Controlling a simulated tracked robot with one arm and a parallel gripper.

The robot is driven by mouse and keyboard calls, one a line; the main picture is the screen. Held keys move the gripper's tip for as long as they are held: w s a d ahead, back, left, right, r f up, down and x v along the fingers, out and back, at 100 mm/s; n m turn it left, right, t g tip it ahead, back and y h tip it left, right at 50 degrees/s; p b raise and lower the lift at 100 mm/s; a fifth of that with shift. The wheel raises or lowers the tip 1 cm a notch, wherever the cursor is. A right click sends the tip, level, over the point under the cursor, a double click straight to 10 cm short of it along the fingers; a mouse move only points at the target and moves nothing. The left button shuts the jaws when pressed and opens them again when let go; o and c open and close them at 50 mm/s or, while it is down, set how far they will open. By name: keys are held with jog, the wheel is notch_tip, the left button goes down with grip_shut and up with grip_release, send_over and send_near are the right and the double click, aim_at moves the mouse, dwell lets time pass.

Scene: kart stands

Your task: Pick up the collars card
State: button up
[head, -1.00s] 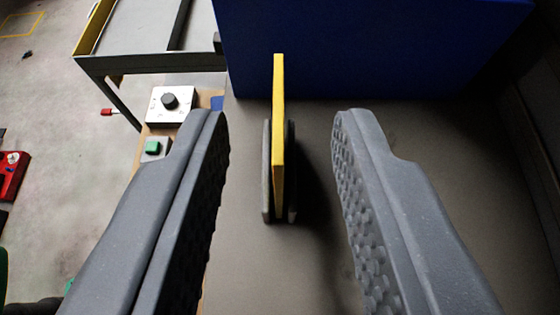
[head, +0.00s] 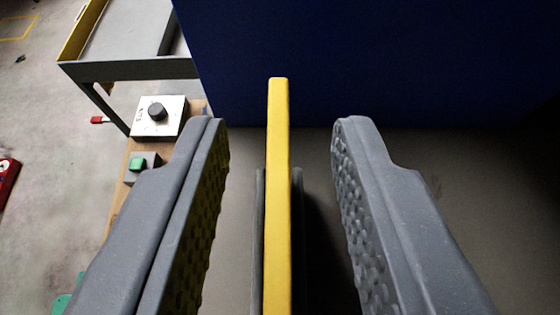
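A thin yellow card (head: 278,180), seen edge-on, stands upright in a dark grey holder (head: 298,215) with a plate on each side of it. No print on the card shows from this angle, so I cannot read whether it is the collars card. My gripper (head: 278,125) is open, with one finger to the left of the card and the other to the right. There is a clear gap between each finger and the card. The lower part of the card and holder runs out of the bottom of the picture.
A large dark blue panel (head: 370,60) stands behind the card. At left are a white box with a black knob (head: 160,115), a green button (head: 138,164) and a grey cart with a yellow edge (head: 130,68). The grey surface (head: 460,220) at right is bare.

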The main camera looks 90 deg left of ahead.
jog(key=shift+x, duration=0.8)
grip_shut()
jog(key=shift+r, duration=0.1)
